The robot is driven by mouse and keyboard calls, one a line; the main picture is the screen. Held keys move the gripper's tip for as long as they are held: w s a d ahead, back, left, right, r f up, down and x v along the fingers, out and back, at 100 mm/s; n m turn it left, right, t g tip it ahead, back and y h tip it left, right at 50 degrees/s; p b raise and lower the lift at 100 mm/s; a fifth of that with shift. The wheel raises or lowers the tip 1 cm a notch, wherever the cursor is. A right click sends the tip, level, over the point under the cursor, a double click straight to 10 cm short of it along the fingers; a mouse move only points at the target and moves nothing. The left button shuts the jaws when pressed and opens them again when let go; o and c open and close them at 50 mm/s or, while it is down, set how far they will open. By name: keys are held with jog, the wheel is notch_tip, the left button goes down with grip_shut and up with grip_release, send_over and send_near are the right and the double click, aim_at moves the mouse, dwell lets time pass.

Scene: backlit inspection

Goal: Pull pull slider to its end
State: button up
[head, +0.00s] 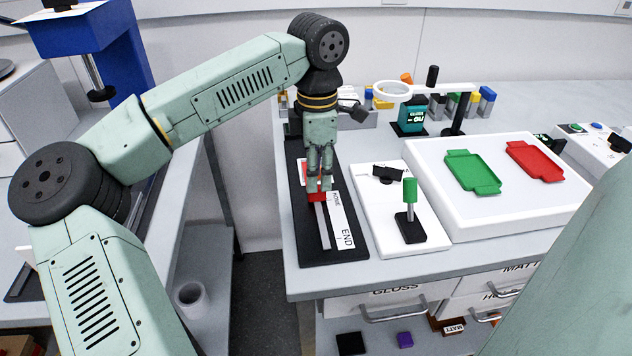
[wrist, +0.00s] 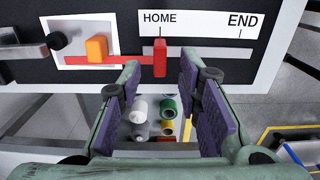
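The pull slider has a red handle (wrist: 160,57) at the HOME mark of its scale; it also shows red in the head view (head: 317,197). A red bar runs left from the handle. The metal rail (wrist: 212,52) reaches on toward END. The white label (wrist: 200,24) reads HOME and END. My gripper (wrist: 159,68) is open, its two purple-padded fingers apart, with the handle in line with the gap between the fingertips. Contact cannot be made out. In the head view my gripper (head: 319,186) points down over the slider and hides part of it.
An orange block (wrist: 97,48) sits on a white card left of the handle. Right of the black slider base (head: 313,252), a white plate carries a green-knobbed lever (head: 410,195). A white platform (head: 525,215) holds green and red trays. A ring magnifier (head: 393,91) stands behind.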

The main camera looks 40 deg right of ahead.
jog(key=shift+f+p, duration=0.35)
jog(key=shift+f, duration=1.75)
jog(key=shift+c, duration=0.2)
grip_shut()
